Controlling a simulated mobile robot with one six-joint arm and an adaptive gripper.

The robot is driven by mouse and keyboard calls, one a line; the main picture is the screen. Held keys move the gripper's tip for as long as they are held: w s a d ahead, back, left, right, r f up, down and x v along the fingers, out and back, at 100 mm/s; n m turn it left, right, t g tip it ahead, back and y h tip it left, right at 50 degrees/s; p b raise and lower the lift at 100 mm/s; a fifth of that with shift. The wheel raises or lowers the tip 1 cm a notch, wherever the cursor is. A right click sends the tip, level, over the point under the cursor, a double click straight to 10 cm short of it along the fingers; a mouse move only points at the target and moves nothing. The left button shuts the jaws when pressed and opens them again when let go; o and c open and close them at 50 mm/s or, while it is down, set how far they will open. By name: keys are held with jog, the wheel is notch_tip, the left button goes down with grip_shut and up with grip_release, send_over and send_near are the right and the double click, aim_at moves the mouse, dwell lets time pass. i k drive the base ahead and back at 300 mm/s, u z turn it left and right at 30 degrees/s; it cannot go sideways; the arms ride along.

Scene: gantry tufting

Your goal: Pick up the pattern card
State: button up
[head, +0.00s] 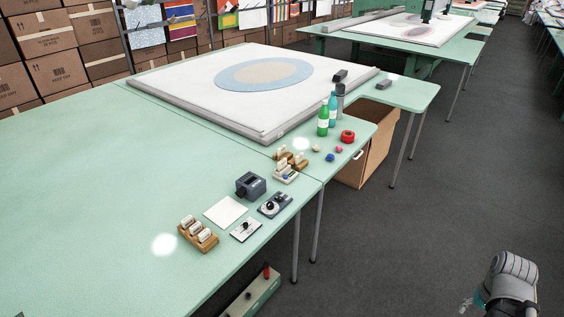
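A flat white square (226,211), which looks like the pattern card, lies on the near green table. It sits between a wooden rack and a dark grey dispenser, with nothing on top of it. Any pattern on it is too small to make out. My arm's end shows at the bottom right, over the dark floor and well apart from the table. My gripper (467,304) is only partly visible there, small and unclear. I cannot tell whether its fingers are open or shut.
The wooden rack with white pieces (198,234), the dark dispenser (250,185) and small devices (275,204) surround the card. Bottles (323,118) and a red tape roll (348,136) stand farther back. The table's left side is clear. A cardboard bin (372,145) stands on the floor.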

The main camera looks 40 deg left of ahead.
aim_at(281, 164)
jog(key=u, duration=0.25)
jog(key=i, duration=0.65)
jog(key=u, duration=1)
jog(key=i, duration=0.75)
jog(key=u, duration=0.4)
jog(key=k, duration=0.95)
jog(key=u, duration=0.15)
jog(key=i, duration=0.65)
